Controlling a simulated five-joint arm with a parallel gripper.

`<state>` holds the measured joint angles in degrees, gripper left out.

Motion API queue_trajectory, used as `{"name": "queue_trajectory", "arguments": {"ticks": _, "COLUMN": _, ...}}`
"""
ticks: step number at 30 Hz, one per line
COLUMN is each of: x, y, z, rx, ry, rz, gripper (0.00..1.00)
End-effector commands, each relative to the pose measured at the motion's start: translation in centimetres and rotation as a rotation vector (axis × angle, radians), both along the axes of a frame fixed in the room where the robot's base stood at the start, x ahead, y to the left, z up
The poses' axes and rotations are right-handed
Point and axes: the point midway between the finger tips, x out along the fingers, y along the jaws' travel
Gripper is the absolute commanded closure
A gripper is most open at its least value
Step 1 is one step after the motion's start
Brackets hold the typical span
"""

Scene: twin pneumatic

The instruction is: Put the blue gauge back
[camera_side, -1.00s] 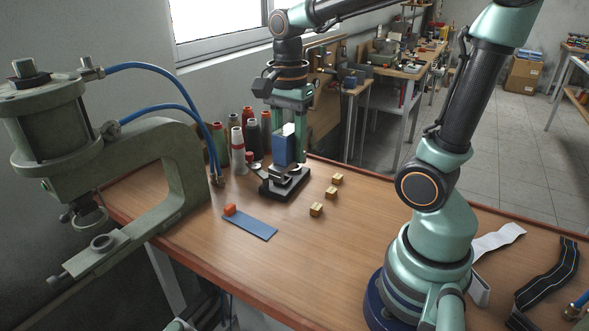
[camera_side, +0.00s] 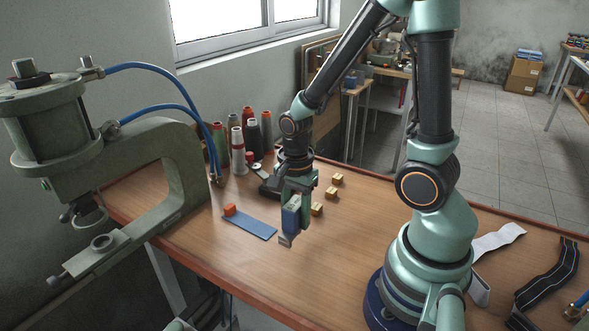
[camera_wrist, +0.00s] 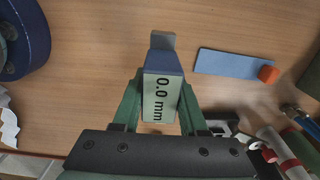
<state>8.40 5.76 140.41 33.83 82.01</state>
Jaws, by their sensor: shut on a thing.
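The blue gauge (camera_side: 290,220) has a grey metal foot at its lower end and a pale display. In the wrist view the gauge (camera_wrist: 162,97) shows "0.0 mm" between the two green fingers. My gripper (camera_side: 298,196) is shut on it and holds it over the table, right of the flat blue strip. The gauge's foot looks just above the wood; I cannot tell whether it touches. The black stand (camera_side: 268,186) is behind my gripper and partly hidden by my arm.
The blue strip (camera_side: 252,227) lies flat with an orange block (camera_side: 230,210) at its left end. Brass blocks (camera_side: 332,192) lie right of my gripper. Thread spools (camera_side: 238,145) stand at the back. A green press (camera_side: 170,150) stands left. The table front is bare.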

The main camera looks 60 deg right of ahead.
Motion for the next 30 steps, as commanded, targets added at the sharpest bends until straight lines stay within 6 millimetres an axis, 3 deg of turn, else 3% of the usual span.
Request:
{"name": "queue_trajectory", "arguments": {"ticks": 13, "x": -0.1, "y": 0.0, "z": -3.7, "rx": 0.0, "ry": 0.002, "rz": 0.0, "gripper": 1.0}}
{"name": "queue_trajectory", "arguments": {"ticks": 26, "x": 0.0, "y": 0.0, "z": -4.3, "rx": 0.0, "ry": 0.0, "rz": 0.0, "gripper": 1.0}}
{"name": "queue_trajectory", "arguments": {"ticks": 27, "x": 0.0, "y": 0.0, "z": -4.3, "rx": 0.0, "ry": 0.0, "rz": 0.0, "gripper": 0.54}}
{"name": "queue_trajectory", "arguments": {"ticks": 29, "x": 0.0, "y": 0.0, "z": -4.3, "rx": 0.0, "ry": 0.0, "rz": 0.0, "gripper": 0.31}}
{"name": "queue_trajectory", "arguments": {"ticks": 30, "x": 0.0, "y": 0.0, "z": -4.3, "rx": 0.0, "ry": 0.0, "rz": 0.0, "gripper": 0.28}}
